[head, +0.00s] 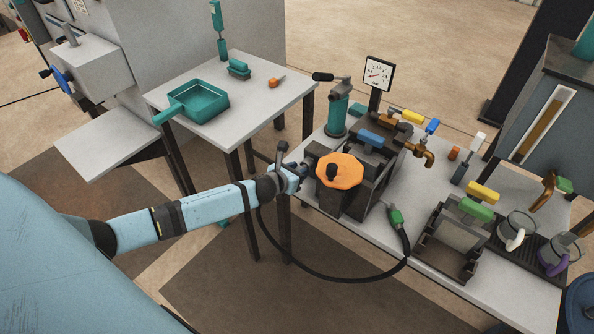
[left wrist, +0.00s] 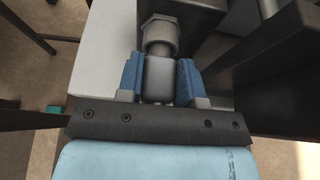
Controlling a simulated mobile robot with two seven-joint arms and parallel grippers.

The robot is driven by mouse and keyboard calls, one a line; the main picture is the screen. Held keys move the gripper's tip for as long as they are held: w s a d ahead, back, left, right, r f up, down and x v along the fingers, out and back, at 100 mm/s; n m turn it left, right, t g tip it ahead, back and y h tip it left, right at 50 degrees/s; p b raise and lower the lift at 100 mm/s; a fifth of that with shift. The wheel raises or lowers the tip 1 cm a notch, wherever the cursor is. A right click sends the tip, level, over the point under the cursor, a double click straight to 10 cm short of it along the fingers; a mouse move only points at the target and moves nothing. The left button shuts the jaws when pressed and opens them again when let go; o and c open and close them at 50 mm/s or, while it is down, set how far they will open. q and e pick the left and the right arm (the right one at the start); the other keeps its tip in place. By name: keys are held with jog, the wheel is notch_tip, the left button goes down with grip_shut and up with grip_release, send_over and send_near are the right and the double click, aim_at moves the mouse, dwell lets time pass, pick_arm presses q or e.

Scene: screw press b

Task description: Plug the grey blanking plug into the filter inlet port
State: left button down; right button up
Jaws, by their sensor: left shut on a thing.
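My left gripper (head: 297,170) reaches in from the left to the dark housing with an orange knob (head: 340,170). In the left wrist view, its two blue fingers (left wrist: 160,82) are shut on the sides of the grey blanking plug (left wrist: 159,80). Straight ahead of the plug, in line with it, is a grey hexagonal fitting (left wrist: 160,27), which looks like the filter inlet port. The plug and fitting appear to meet or nearly meet; I cannot tell how deep the plug sits. In the head view the plug is hidden at the fingers. My right gripper is not in view.
A teal cylinder (head: 338,112) and gauge (head: 378,74) stand behind the housing. A side table with a teal tray (head: 224,101) stands at the left.

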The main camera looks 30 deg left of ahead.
pick_arm(q)
jog(key=shift+w, duration=0.15)
jog(key=shift+w, duration=0.15)
jog(key=c, duration=0.7)
grip_release()
jog(key=v, duration=1.4)
jog(key=shift+d, duration=0.2)
